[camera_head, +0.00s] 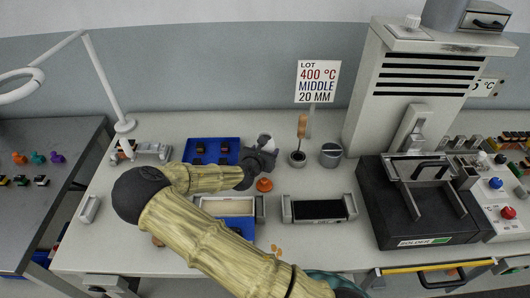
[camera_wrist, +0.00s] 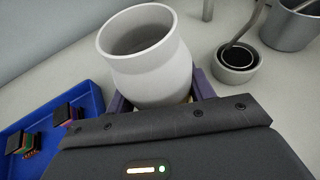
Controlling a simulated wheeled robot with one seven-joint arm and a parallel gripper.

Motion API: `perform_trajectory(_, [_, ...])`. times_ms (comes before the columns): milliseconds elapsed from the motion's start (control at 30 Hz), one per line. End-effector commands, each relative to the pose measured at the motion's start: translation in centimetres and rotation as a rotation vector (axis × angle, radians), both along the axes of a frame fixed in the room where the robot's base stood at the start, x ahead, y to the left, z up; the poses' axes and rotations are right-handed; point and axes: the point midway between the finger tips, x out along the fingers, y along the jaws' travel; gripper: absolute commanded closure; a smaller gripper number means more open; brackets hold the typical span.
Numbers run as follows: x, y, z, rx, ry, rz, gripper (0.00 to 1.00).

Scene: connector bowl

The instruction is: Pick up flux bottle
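A pale grey-white, open-topped bottle, which I take for the flux bottle (camera_head: 265,141), is at the back of my gripper (camera_head: 262,156) over the white bench. In the wrist view the bottle (camera_wrist: 150,60) fills the space between my gripper's two purple-grey fingers (camera_wrist: 160,100), one on each side. Its lower part is hidden behind the gripper body. The fingers are spread about as wide as the bottle; whether they press on it cannot be told. A small orange piece (camera_head: 264,184) sits on the bench just in front of my gripper.
A small dark pot (camera_head: 298,158) with an orange-handled brush and a grey metal cup (camera_head: 331,154) stand right of the bottle. A blue tray (camera_head: 190,150) with small dark parts is left. A black-topped fixture (camera_head: 319,208) and black solder unit (camera_head: 385,225) are further right.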

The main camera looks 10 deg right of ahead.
Motion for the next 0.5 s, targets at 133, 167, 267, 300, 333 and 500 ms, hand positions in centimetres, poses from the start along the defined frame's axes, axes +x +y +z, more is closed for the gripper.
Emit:
perform_trajectory(133, [0.02, -0.02, 0.06, 0.0, -0.001, 0.0, 0.78])
perform_trajectory(167, [0.02, -0.02, 0.06, 0.0, -0.001, 0.0, 0.78])
perform_trajectory(267, [0.01, -0.02, 0.06, 0.0, -0.001, 0.0, 0.78])
perform_trajectory(300, [0.02, -0.01, 0.06, 0.0, -0.001, 0.0, 0.78])
perform_trajectory(333, [0.01, -0.01, 0.07, 0.0, -0.001, 0.0, 0.78])
perform_trajectory(500, [0.02, 0.0, 0.24, 0.0, -0.001, 0.0, 0.78])
